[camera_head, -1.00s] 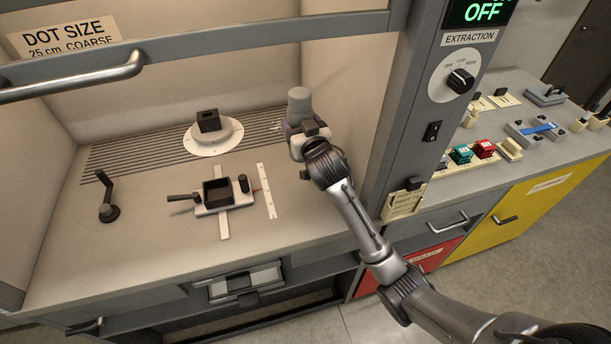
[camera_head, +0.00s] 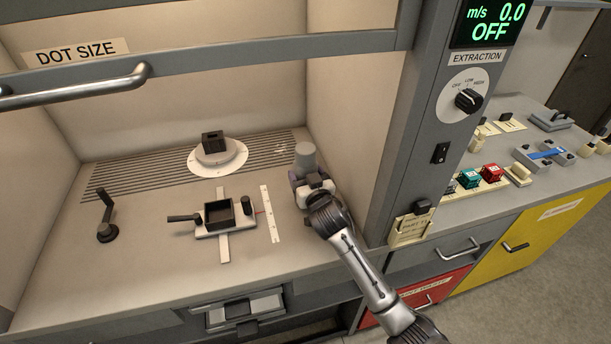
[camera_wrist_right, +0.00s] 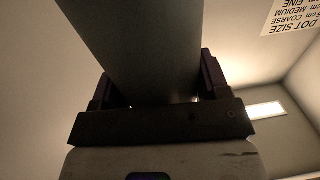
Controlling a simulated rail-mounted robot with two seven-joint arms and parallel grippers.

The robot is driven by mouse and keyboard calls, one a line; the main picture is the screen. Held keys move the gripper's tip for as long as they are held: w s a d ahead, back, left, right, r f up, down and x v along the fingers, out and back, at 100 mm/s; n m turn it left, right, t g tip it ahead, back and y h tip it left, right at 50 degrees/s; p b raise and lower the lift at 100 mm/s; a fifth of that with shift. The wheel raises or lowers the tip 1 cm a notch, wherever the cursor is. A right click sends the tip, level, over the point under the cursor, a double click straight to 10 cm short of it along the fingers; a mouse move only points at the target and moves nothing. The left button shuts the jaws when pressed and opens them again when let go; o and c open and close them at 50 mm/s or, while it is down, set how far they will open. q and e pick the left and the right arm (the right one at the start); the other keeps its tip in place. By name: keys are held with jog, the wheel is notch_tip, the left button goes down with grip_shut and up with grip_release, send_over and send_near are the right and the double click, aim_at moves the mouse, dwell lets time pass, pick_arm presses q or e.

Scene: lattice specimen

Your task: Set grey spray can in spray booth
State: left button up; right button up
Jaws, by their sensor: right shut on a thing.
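The grey spray can (camera_head: 305,154) is upright inside the spray booth (camera_head: 335,110), near its right wall. My right gripper (camera_head: 304,176) is shut on the can, and its arm comes in from the lower right through the booth's open front. The gripper hides the can's lower part, so I cannot tell whether its base touches the booth floor. In the right wrist view the can (camera_wrist_right: 140,45) stands between the two dark fingers (camera_wrist_right: 155,85). My left gripper is not in view.
A turntable (camera_head: 232,165) with a dark block stands over slots at the back. A dark square tray fixture (camera_head: 218,214), a white ruler (camera_head: 271,213) and a black crank (camera_head: 105,222) are on the booth floor. A raised sash handle (camera_head: 75,92) crosses the upper left.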

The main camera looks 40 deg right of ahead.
jog(key=shift+r, duration=0.1)
jog(key=shift+f, duration=0.5)
jog(key=shift+f, duration=0.1)
jog(key=o, duration=1.1)
jog(key=shift+o, duration=0.2)
